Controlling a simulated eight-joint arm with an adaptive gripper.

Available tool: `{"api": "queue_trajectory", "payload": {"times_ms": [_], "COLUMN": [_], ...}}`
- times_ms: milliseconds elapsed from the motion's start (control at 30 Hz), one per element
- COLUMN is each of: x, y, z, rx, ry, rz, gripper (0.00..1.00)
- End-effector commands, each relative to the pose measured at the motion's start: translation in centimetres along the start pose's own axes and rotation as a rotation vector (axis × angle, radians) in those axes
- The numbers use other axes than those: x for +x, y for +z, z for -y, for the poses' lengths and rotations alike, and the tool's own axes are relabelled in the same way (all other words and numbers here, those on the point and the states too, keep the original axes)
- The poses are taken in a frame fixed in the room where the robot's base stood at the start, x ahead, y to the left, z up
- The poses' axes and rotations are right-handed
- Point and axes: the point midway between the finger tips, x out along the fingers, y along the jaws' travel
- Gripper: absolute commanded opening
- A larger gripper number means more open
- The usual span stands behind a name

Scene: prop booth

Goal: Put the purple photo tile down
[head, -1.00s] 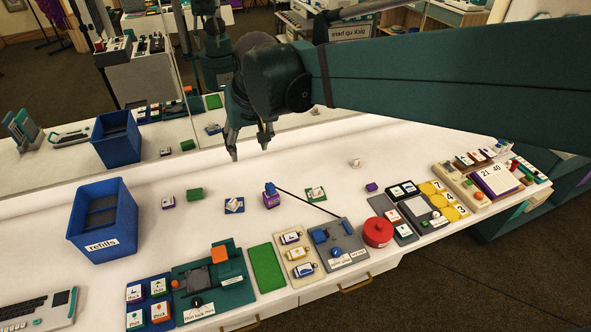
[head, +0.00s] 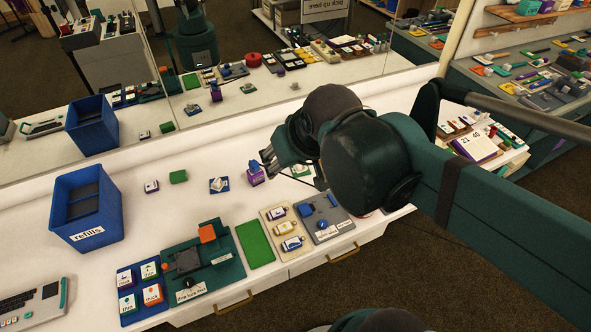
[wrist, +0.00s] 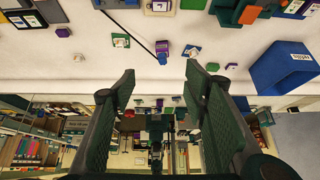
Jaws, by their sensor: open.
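A small tile with purple sides and a white picture top (head: 151,186), likely the purple photo tile, lies flat on the white table right of the blue bin. It also shows in the wrist view (wrist: 231,67). My gripper (head: 266,158) is above the table's middle, right of the tile and apart from it. In the wrist view my gripper's (wrist: 160,74) two fingers are spread wide with nothing between them. A purple device with a blue top (head: 256,175) stands just below the gripper in the head view; its cord shows in the wrist view.
The blue refills bin (head: 87,236) stands at the left. A green block (head: 178,176) and a blue tile (head: 219,185) lie nearby. A green pad (head: 255,244) and a dark green machine (head: 195,285) line the front. A mirror runs behind the table.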

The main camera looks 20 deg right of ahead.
Motion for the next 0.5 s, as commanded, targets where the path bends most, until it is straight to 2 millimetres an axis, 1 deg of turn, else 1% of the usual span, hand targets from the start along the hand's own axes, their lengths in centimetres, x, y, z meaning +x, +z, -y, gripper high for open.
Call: {"api": "queue_trajectory", "payload": {"times_ms": [33, 233, 333, 500], "x": [-0.1, -0.2, -0.2, -0.2], "y": [0.9, 2.8, 3.2, 3.3], "z": [-0.3, -1.1, -1.2, -1.3], "rx": [0.000, -0.003, -0.004, -0.005], "ry": [0.004, 0.013, 0.015, 0.016], "rz": [-0.008, -0.032, -0.037, -0.039], "gripper": [0.45, 0.45, 0.45, 0.45]}}
